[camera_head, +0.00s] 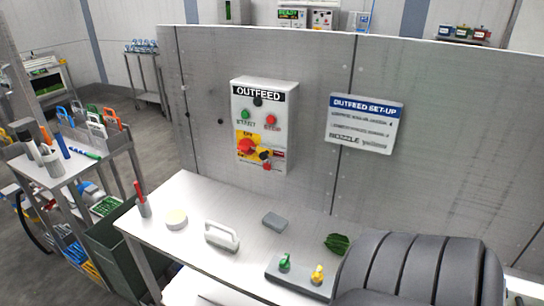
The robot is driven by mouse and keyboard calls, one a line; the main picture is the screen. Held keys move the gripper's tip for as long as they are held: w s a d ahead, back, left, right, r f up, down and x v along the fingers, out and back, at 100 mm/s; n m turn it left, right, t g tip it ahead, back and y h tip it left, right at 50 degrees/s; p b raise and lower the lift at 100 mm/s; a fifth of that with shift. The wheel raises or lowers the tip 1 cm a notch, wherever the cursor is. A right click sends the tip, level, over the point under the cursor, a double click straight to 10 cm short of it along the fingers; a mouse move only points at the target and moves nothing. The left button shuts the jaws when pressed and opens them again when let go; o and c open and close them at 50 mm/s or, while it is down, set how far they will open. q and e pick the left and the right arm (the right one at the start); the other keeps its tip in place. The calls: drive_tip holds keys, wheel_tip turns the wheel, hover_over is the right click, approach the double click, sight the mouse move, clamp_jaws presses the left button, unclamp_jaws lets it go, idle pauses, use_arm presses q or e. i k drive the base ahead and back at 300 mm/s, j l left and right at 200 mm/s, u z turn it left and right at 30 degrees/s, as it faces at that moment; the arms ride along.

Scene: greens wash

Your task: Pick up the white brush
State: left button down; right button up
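A white brush (221,236) with a looped handle lies on the pale steel table (190,258), left of the middle of the head view. Its handle arches up above its base. Bristles cannot be made out. It stands apart from the things around it, and nothing covers it. Neither of my grippers is in view.
A green leaf (337,243) lies beside a dark ribbed belt (420,272). A steel wall (310,130) stands behind.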

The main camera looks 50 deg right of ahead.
sight(227, 243)
drive_tip(key=z, duration=1.2)
